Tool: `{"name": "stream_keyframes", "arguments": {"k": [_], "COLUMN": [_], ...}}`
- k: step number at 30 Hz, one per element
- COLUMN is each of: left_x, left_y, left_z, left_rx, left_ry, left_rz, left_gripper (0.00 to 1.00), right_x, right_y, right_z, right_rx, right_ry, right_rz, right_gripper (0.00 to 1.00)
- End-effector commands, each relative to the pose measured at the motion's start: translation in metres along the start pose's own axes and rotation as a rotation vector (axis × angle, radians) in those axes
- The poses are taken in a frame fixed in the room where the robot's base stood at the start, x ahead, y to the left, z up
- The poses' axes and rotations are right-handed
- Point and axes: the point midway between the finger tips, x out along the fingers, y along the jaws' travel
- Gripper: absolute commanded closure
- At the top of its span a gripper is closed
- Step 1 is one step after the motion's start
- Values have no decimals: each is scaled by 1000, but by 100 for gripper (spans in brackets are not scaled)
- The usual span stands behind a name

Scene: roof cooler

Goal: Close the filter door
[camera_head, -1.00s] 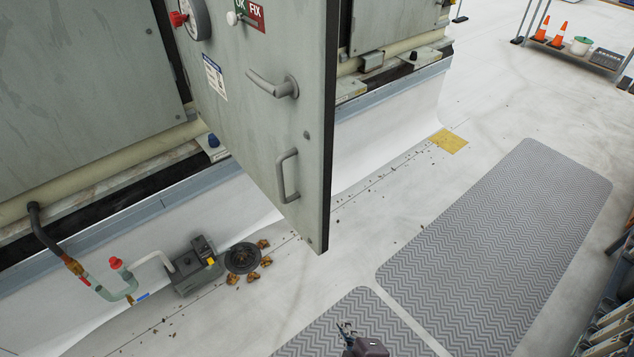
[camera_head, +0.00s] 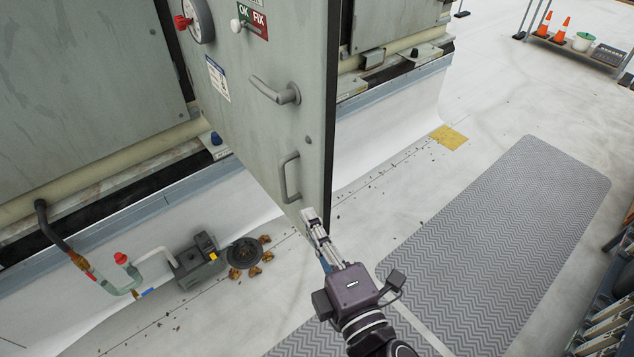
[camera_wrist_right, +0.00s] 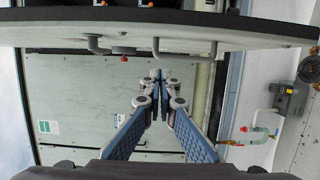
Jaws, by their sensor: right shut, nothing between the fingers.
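The filter door (camera_head: 262,130) is a grey-green panel that stands open, swung out from the cooler unit. It carries a lever handle (camera_head: 274,91) and a lower pull handle (camera_head: 288,178). My right gripper (camera_head: 308,216) is shut and empty, its fingertips at the lower free corner of the door, below the pull handle. I cannot tell whether it touches the door. In the right wrist view the shut fingers (camera_wrist_right: 158,78) show in the middle, with the door (camera_wrist_right: 200,28) seen nearly edge-on across the top and its handles hanging from it. My left gripper is out of view.
The cooler body (camera_head: 90,90) fills the left. A grey pump (camera_head: 198,262), a drain (camera_head: 244,253) and pipes lie on the roof below the door. Ribbed mats (camera_head: 500,240) cover the floor at right. A low shelf with cones (camera_head: 560,30) stands at far right.

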Motion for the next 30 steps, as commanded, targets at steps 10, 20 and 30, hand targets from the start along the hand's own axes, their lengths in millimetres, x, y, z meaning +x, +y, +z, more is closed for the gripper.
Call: {"name": "stream_keyframes", "arguments": {"k": [10,20,30], "left_x": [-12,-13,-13], "left_y": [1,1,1], "left_z": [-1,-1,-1], "left_rx": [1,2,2], "left_ry": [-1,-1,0], "left_rz": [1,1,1], "left_gripper": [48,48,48], "right_x": [62,68,68], "right_y": [1,0,-1], "right_z": [8,38,39], "right_rx": [-5,0,1], "right_ry": [-1,1,1], "right_rz": [0,-1,-1], "right_gripper": [100,100,100]}}
